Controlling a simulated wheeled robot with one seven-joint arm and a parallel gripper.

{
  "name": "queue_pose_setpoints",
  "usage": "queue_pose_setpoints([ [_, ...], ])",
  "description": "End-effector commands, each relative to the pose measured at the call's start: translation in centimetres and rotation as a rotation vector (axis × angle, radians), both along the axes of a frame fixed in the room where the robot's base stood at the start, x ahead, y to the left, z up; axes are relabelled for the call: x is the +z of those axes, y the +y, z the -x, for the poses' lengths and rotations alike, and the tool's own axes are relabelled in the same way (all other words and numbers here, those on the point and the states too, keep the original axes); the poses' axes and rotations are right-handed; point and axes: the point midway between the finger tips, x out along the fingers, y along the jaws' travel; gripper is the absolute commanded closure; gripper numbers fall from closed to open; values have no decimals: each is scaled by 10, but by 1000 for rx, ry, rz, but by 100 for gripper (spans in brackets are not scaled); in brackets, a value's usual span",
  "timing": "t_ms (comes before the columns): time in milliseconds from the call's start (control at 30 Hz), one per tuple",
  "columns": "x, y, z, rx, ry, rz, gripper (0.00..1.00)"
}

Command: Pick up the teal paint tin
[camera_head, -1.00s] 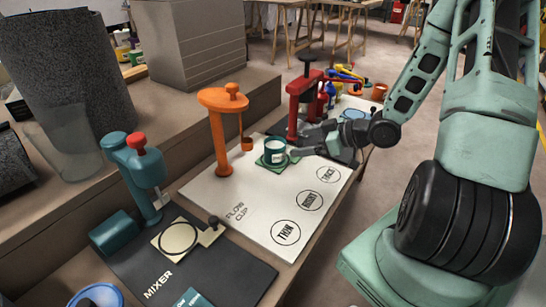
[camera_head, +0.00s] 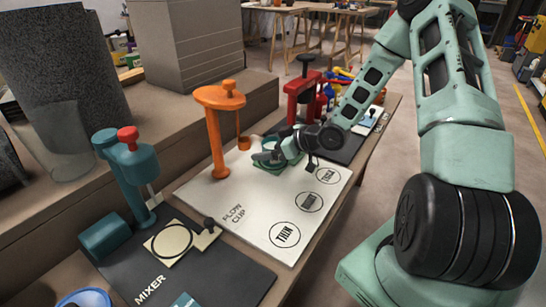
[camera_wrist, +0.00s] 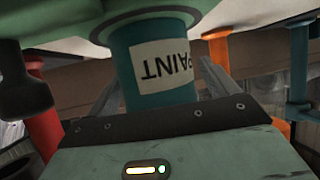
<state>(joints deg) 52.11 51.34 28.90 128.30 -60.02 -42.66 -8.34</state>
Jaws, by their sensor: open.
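The teal paint tin (camera_wrist: 150,72) stands large and close in the wrist view, upside down there, with a white PAINT label. My gripper (camera_wrist: 165,88) is open, with one grey finger on each side of the tin. I cannot tell whether either finger touches it. In the head view my gripper (camera_head: 268,157) is at the tin's place on the green pad (camera_head: 278,169), on the white flow cup board. The gripper hides most of the tin there.
The orange flow cup stand (camera_head: 219,140) rises close to the left of my gripper. The red press (camera_head: 301,98) stands just behind. A teal mixer (camera_head: 133,175) sits on a dark mat (camera_head: 205,275) in front left. The white board (camera_head: 255,215) is clear toward the front.

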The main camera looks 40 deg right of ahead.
Motion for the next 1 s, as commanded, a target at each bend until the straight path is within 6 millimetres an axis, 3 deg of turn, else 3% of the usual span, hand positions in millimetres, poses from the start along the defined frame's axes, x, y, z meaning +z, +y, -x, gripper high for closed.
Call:
queue_pose_setpoints([
  [167,0,0,-1,0,0,0,14],
  [367,0,0,0,0,0,0,64],
  [467,1,0,-1,0,-1,0,74],
  [733,9,0,-1,0,-2,2,74],
  [1000,61,0,-1,1,-6,4,74],
])
